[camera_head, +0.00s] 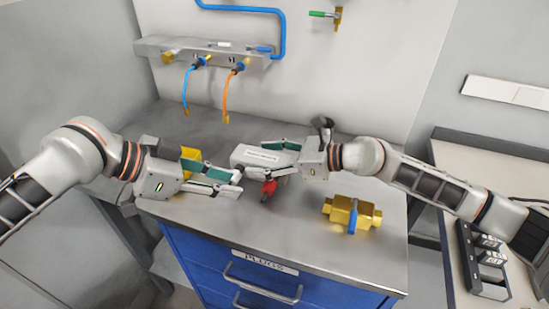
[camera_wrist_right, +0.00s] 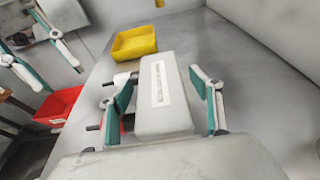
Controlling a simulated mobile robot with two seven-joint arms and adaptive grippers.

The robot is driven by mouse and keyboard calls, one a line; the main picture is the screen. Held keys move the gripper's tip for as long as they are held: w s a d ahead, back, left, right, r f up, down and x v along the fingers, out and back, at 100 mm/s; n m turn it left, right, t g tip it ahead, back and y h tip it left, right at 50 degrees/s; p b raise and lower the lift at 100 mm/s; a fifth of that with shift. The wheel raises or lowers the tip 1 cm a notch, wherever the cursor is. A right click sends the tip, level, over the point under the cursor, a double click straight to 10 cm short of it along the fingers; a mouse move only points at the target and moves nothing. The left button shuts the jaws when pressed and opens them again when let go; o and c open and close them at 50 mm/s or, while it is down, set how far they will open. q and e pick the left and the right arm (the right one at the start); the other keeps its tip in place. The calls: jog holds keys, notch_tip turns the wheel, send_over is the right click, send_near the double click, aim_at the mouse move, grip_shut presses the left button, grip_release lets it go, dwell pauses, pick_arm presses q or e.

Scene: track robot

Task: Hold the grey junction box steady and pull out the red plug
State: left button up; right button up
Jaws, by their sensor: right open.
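The grey junction box (camera_head: 252,156) with a white label lies on the bench top in the head view. It also shows in the right wrist view (camera_wrist_right: 178,115). The red plug (camera_head: 268,187) is on its near side, partly covered by a right finger; a bit of red shows in the wrist view (camera_wrist_right: 128,121). My right gripper (camera_head: 258,159) is open with its fingers on either side of the box, the left finger in the wrist view standing apart from it. My left gripper (camera_head: 240,183) is open and empty, its fingertips left of the plug and near the box.
A yellow bin (camera_wrist_right: 135,42) stands beyond the box. A brass valve with a blue handle (camera_head: 352,214) sits right of the plug. A shelf (camera_head: 215,58) with blue and orange hoses is on the wall behind. A red bin (camera_wrist_right: 58,106) shows in the wrist view.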

jog(key=shift+w+a+f, duration=0.1)
jog(key=shift+w+a, duration=0.05)
jog(key=shift+a, duration=0.2)
